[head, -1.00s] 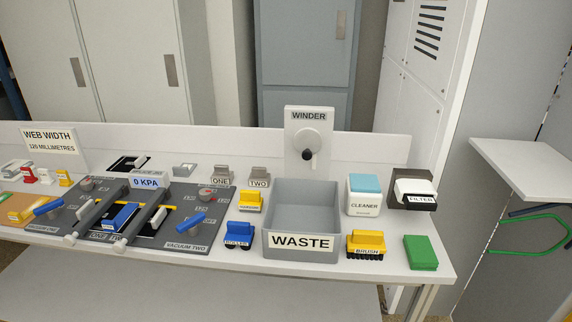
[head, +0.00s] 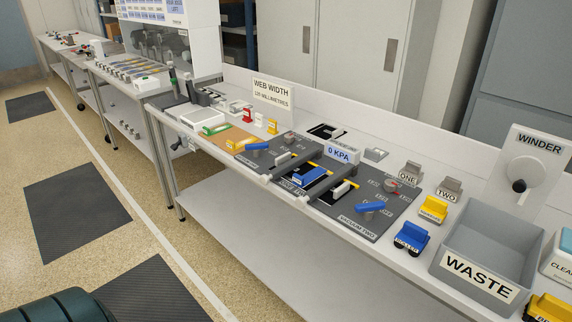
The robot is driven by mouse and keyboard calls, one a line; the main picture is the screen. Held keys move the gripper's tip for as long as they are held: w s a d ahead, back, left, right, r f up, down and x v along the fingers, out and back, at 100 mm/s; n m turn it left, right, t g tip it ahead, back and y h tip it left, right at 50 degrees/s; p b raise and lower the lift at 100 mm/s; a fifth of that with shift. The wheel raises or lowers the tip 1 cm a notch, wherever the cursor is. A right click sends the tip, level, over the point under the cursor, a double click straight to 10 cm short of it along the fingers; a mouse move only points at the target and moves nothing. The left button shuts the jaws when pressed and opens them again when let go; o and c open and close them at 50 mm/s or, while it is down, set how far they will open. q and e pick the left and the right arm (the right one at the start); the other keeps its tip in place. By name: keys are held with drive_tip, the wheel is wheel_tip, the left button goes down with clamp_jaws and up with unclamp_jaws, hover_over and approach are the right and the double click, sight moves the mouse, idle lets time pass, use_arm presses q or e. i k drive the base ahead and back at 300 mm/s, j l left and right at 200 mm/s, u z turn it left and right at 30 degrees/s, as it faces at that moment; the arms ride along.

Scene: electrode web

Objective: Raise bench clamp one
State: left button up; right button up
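Two grey clamp bars lie across the dark vacuum panel (head: 376,226) on the bench in the head view. The left bar (head: 291,167) and the right bar (head: 327,186) both look lowered onto the panel. A label at their front edge is too small and oblique to read fully now, so which bar is one is not clear from it. A blue block (head: 309,178) sits between the bars. Neither of my grippers is in view.
Blue knobs (head: 370,207), the 0 KPA sign (head: 339,154) and grey blocks marked ONE (head: 409,172) and TWO (head: 448,190) stand around the panel. A waste bin (head: 481,272) is at right. Patterned floor with dark mats (head: 72,205) is open at left.

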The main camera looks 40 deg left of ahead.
sight(281, 170)
drive_tip(key=u, duration=1.25)
